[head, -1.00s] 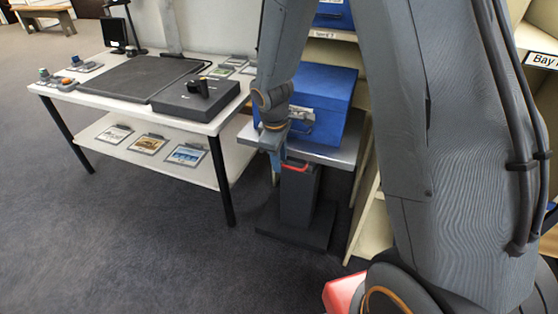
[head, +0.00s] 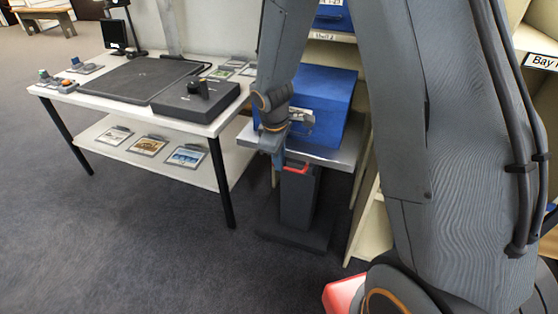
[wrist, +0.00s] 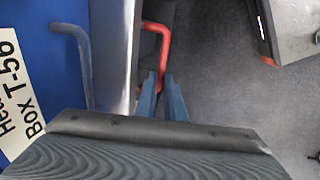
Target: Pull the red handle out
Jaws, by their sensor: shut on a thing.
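The red handle (head: 297,169) is a bent bar at the front of the grey metal stand top (head: 325,155), above a dark pedestal. In the wrist view the red handle (wrist: 164,48) runs down beside the metal edge, and its lower end passes between my fingertips. My gripper (head: 281,160) is shut on that end. In the wrist view the two blue fingers of my gripper (wrist: 164,88) point toward the handle. The inner end of the handle is hard to make out.
A blue box (head: 330,100) with a grey handle sits on the stand top, very close to my wrist. A white table (head: 215,122) with dark devices stands to the left. Shelves stand behind and to the right.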

